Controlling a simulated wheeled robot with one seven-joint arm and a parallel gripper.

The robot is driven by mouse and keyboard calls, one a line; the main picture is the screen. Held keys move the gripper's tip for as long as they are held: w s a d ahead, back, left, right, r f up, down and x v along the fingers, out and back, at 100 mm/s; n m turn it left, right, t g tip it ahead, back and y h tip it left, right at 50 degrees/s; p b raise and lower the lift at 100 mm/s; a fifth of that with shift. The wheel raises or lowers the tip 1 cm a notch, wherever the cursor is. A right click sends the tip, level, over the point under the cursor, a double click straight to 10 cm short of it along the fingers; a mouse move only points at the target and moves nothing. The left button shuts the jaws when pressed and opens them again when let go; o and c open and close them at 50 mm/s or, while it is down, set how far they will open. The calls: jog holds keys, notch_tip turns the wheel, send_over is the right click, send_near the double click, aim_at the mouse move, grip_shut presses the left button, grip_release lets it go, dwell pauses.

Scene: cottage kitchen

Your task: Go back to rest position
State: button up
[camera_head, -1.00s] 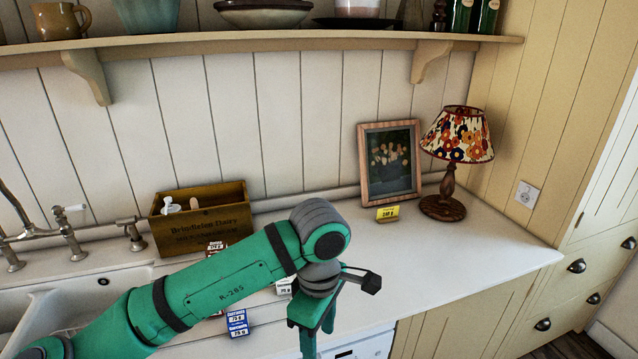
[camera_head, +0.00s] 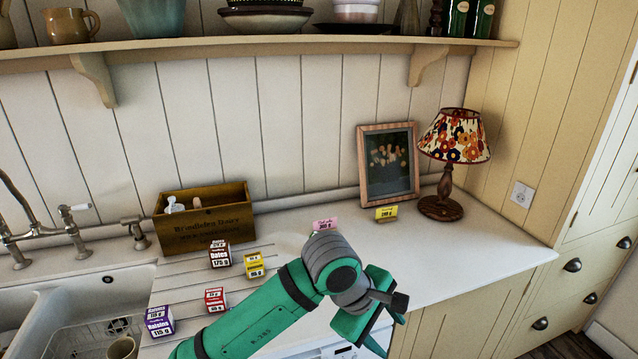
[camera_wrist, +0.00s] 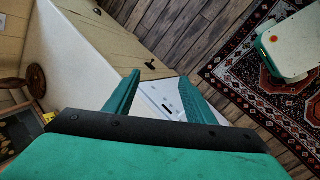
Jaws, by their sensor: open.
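My gripper (camera_head: 388,342) is at the lower middle right of the head view, past the front edge of the worktop. In the wrist view my gripper (camera_wrist: 158,85) shows two green fingers spread apart with nothing between them. Beyond them lie the counter front, a white appliance (camera_wrist: 160,100) and the wooden floor. My arm reaches in from the bottom of the head view. Its fingertips are partly hidden behind the wrist in the head view.
On the worktop (camera_head: 480,255) stand small boxes: Dates (camera_head: 220,256), a yellow one (camera_head: 254,265), a red one (camera_head: 215,300), Raisins (camera_head: 159,321), a pink one (camera_head: 324,225) and another yellow one (camera_head: 386,213). A wooden crate (camera_head: 205,235), picture frame (camera_head: 390,170) and lamp (camera_head: 452,150) stand behind. The right worktop is clear.

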jog(key=w+d+r+m+t+h, duration=0.2)
jog(key=d+r+t+h, duration=0.2)
jog(key=d+h, duration=0.65)
jog(key=s+a+f+n+t+y, duration=0.2)
jog(key=s+a+f+t+y, duration=0.4)
jog(key=f, duration=0.4)
jog(key=s+a+f+n+t+y, duration=0.2)
jog(key=s+a+f+t+y, duration=0.4)
jog(key=f, duration=0.4)
jog(key=s+a+f+m+g+y, duration=0.1)
jog(key=s+a+m, duration=0.4)
jog(key=s, duration=0.6)
jog(key=s+a+f+m+g+y, duration=0.1)
jog(key=s+a+f+m+y, duration=0.2)
jog(key=s+a+m, duration=0.3)
jog(key=s, duration=0.5)
jog(key=shift+s+a, duration=0.35)
jog(key=shift+a, duration=0.05)
